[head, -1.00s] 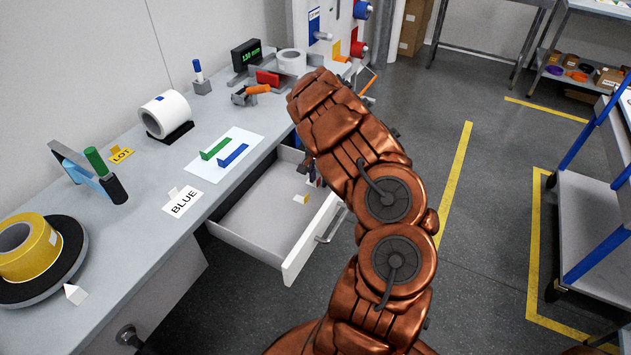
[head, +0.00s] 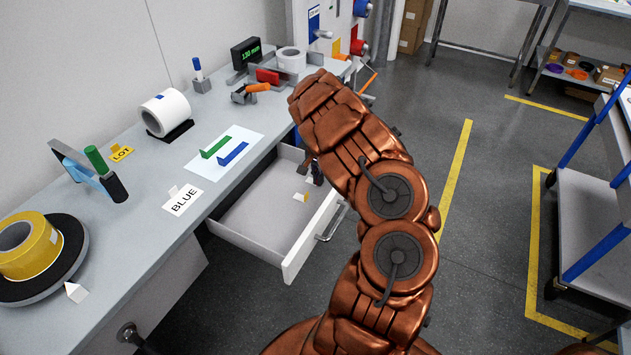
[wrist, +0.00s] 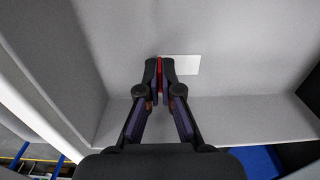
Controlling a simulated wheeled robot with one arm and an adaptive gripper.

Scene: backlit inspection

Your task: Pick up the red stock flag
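The red stock flag (wrist: 160,66) shows as a thin upright red strip between my fingertips in the wrist view, inside the open drawer. My gripper (wrist: 160,78) is shut on it, with a dark finger against each side. Most of the flag is hidden by the fingers. A white card (wrist: 184,65) lies just right of the fingertips on the grey drawer floor. In the head view my gripper (head: 317,172) shows only partly at the drawer's far end, beside my arm.
The open drawer (head: 258,247) has walls close around my gripper. The bench above holds a white sheet (head: 197,166) with green and blue strips, and a BLUE card (head: 184,202). A cart (head: 590,200) stands at right; the floor between is clear.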

